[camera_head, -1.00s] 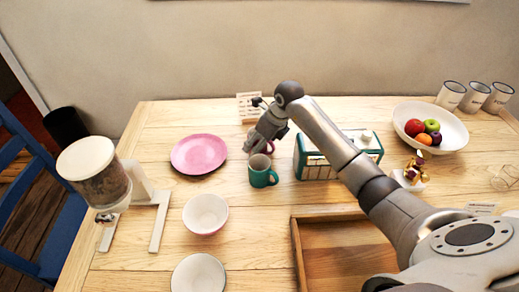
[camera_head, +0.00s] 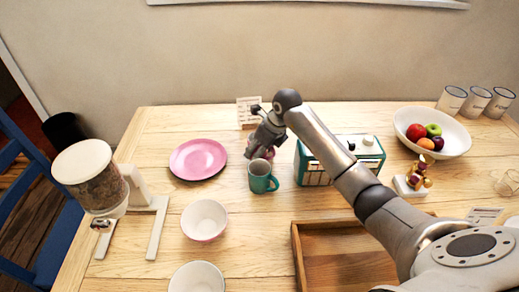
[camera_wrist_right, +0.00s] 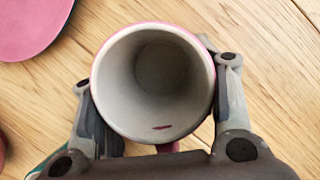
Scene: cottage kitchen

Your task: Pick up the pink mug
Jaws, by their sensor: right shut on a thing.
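The pink mug (camera_wrist_right: 152,80) fills the middle of the right wrist view, seen from above, with a pale inside and a pink rim. My right gripper (camera_wrist_right: 155,95) has one finger on each side of it and is shut on it. In the head view the right gripper (camera_head: 258,146) is behind the teal mug, and the pink mug (camera_head: 270,152) is mostly hidden by it. I cannot tell whether the mug touches the table. My left gripper is not in view.
A teal mug (camera_head: 262,178) stands just in front of the right gripper. A pink plate (camera_head: 198,158) lies to the left, and a teal toaster-like box (camera_head: 340,160) stands to the right. Two bowls, a wooden tray (camera_head: 340,258) and a cereal dispenser (camera_head: 95,180) are nearer.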

